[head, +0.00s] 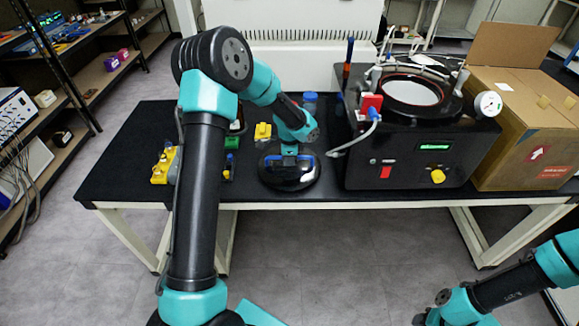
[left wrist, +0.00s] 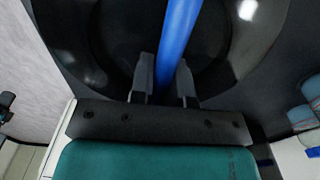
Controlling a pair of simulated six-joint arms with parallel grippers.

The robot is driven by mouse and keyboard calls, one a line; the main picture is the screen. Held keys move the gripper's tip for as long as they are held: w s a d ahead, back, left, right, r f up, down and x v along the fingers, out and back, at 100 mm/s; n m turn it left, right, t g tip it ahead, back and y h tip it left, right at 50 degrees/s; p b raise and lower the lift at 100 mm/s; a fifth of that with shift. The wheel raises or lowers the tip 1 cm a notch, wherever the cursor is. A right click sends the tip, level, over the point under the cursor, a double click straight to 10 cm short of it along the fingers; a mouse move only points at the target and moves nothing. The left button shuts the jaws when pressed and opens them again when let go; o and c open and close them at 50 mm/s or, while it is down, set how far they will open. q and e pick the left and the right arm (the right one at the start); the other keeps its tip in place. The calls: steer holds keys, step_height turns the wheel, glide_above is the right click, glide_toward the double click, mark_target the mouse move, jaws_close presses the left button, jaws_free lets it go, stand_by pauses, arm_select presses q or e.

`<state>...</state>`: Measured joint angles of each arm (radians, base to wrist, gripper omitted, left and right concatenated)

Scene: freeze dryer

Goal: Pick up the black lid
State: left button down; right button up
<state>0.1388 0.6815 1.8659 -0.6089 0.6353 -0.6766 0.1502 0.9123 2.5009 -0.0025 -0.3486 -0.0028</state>
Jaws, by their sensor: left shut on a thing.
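The black lid (head: 290,182) is round and glossy with a blue bar handle. It is at the front of the black table, left of the freeze dryer, and looks level. My left gripper (head: 289,160) comes down over its middle. In the left wrist view my left gripper (left wrist: 164,82) has one finger on each side of the blue handle (left wrist: 178,35), shut on it, with the black lid (left wrist: 105,45) spread out behind. I cannot tell whether the lid touches the table. My right arm shows at the lower right, but its gripper is not visible.
The freeze dryer (head: 415,150) stands right of the lid, with a pale hose (head: 352,140) reaching toward it. A cardboard box (head: 530,125) stands farther right. A yellow block (head: 263,131) and a blue-capped bottle (head: 310,101) stand behind the lid. A yellow item (head: 162,167) lies left.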

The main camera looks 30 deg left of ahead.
arm_select(q)
steer(key=shift+r, duration=0.1)
steer(key=shift+w+r, duration=0.1)
steer(key=shift+r, duration=0.6)
steer(key=r, duration=0.2)
steer(key=shift+s+d+r, duration=0.15)
steer(key=shift+s+r, duration=0.1)
steer(key=shift+r, duration=0.05)
steer(key=s+d+r, duration=0.1)
steer(key=s+d, duration=0.7)
steer(key=s, duration=0.5)
steer(key=shift+s+r, duration=0.15)
